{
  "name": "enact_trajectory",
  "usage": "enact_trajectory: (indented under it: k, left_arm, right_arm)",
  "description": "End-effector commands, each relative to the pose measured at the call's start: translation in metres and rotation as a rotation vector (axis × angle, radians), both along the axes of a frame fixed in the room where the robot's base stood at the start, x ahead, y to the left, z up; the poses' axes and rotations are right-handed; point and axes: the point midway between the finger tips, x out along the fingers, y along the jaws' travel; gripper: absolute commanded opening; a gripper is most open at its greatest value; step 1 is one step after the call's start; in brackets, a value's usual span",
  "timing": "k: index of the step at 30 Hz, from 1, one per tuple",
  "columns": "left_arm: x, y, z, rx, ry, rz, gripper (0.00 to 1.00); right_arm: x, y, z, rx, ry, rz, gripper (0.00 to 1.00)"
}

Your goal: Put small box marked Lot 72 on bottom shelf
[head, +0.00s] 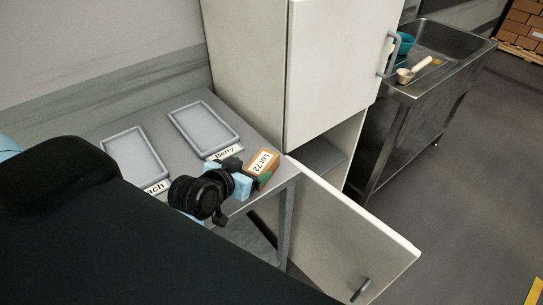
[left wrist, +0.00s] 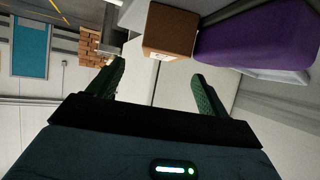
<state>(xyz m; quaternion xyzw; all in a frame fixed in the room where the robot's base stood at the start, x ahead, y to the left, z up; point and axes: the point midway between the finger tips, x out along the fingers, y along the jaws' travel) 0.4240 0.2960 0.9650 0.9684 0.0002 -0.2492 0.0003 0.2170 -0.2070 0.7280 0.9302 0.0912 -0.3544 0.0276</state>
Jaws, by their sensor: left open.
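The small box marked Lot 72 (head: 263,162) is orange-brown with a white label and sits at the right end of the grey table. In the left wrist view the brown box (left wrist: 170,30) shows just ahead of the fingertips. My left gripper (head: 249,170) is open and empty beside the box; its two fingers also show in the left wrist view (left wrist: 158,75). The white cabinet's lower door (head: 350,235) stands open, and a grey shelf (head: 318,155) shows inside. The cabinet's lowest part is mostly hidden behind the door. My right gripper is not in view.
Two grey trays lie on the table, one labelled Berry (head: 204,128) and one with a partly hidden label (head: 133,158). The open door juts out right of the table. A steel sink unit (head: 415,95) stands beyond the cabinet. The floor at right is clear.

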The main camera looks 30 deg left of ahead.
Motion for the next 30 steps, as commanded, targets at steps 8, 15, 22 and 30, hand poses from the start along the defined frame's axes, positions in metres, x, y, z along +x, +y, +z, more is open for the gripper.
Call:
enact_trajectory:
  k: [8, 15, 22, 30]
  left_arm:
    - [0.001, 0.000, -0.002, 0.000, 0.002, 0.000, 0.78]
    - [0.020, 0.000, -0.012, 0.000, 0.002, 0.000, 0.78]
    - [0.025, 0.000, -0.015, 0.000, 0.001, 0.000, 0.78]
    - [0.053, 0.002, -0.030, -0.001, -0.001, 0.000, 0.78]
  right_arm:
    - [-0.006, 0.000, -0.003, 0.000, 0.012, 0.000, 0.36]
    - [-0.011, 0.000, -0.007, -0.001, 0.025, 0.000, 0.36]
    - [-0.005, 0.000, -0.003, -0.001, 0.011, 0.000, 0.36]
    - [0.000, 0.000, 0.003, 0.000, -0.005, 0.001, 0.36]
